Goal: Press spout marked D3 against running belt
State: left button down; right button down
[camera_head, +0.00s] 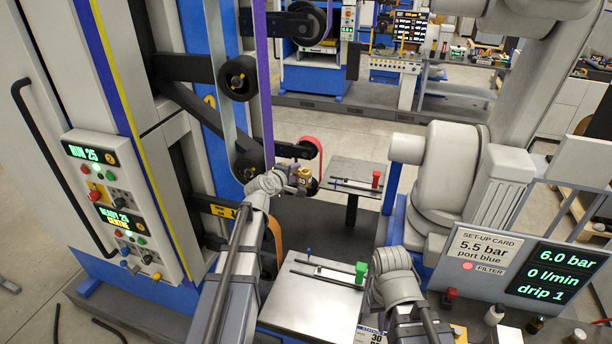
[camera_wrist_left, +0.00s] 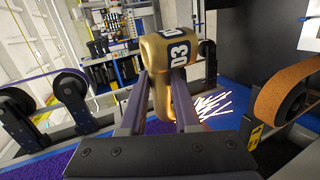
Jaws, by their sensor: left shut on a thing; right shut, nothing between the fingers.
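My left gripper (camera_head: 298,178) is shut on a brass-gold spout (camera_wrist_left: 168,62) with a dark D3 label facing the wrist camera. In the head view the spout (camera_head: 304,173) is small, beside the lower belt wheels. Bright sparks (camera_wrist_left: 211,105) show right of the fingers in the left wrist view. A purple belt (camera_head: 263,80) runs down the grinding machine; an orange-brown belt (camera_wrist_left: 290,85) rounds a wheel at right in the wrist view. I cannot tell exactly where the spout touches a belt. My right gripper (camera_head: 388,264) is low, beside the near table, its fingers hardly visible.
The machine panel reads RUN 25 (camera_head: 92,154) and READY 25 CENTRE (camera_head: 122,219). A near table (camera_head: 313,308) carries a green block (camera_head: 361,268); a farther one (camera_head: 352,170) has a red block (camera_head: 376,179). A pressure display (camera_head: 550,272) stands at right.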

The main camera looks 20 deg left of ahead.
aim_at(303, 175)
pick_arm(q)
jog(key=shift+a, duration=0.2)
dwell(0.6)
jog(key=shift+d, duration=1.85)
jog(key=d, duration=0.8)
jog(key=shift+s, duration=0.2)
jog(key=shift+d, duration=0.1)
